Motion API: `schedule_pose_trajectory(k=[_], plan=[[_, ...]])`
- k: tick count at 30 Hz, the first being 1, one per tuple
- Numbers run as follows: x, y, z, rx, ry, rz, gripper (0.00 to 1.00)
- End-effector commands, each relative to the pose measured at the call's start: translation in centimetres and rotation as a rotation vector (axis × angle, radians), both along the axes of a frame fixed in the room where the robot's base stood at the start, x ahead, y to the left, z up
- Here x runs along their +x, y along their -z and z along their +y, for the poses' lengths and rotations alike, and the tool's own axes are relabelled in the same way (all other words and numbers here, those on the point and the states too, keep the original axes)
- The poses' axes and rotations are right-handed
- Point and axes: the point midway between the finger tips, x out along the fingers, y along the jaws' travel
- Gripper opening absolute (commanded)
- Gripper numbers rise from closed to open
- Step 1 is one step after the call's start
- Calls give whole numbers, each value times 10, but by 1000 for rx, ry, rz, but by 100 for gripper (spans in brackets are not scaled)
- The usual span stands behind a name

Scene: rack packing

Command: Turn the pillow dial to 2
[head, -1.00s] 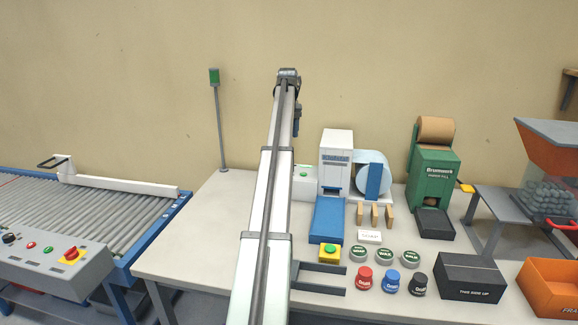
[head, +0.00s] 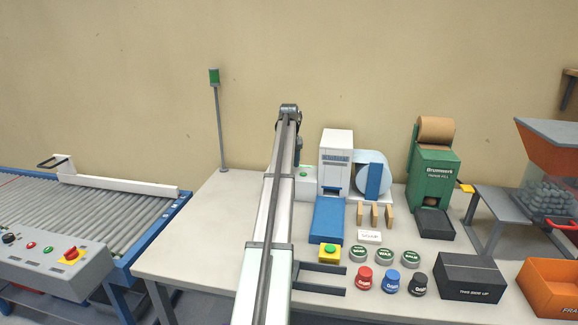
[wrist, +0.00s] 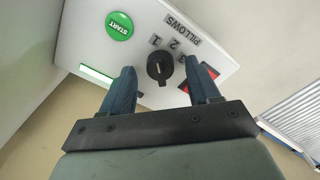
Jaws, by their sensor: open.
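The pillow dial (wrist: 158,67) is a round black knob on a white panel (wrist: 85,35), seen in the wrist view. The marks 1, 2 and 3 and the word PILLOWS are printed beside it. Which mark it points at is too small to tell. My gripper (wrist: 160,70) is open, with one blue finger on each side of the dial and a gap to each. In the head view, the white box (head: 308,188) stands partly behind my arm, and the dial is hidden there.
A green START button (wrist: 119,26) is on the same panel. In the head view, a white machine (head: 336,146) with a blue roll (head: 371,172) stands just right of the box. A lamp pole (head: 218,125) rises at the table's back left. The table's left part is clear.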

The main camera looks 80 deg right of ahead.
Motion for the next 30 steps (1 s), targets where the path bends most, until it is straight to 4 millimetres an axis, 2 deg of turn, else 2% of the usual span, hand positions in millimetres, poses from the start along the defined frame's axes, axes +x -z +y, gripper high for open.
schedule_pose_trajectory(k=[4,14,30], plan=[[0,7,0,0,0,0,61],[0,9,0,0,0,0,60],[0,9,0,0,0,0,8]])
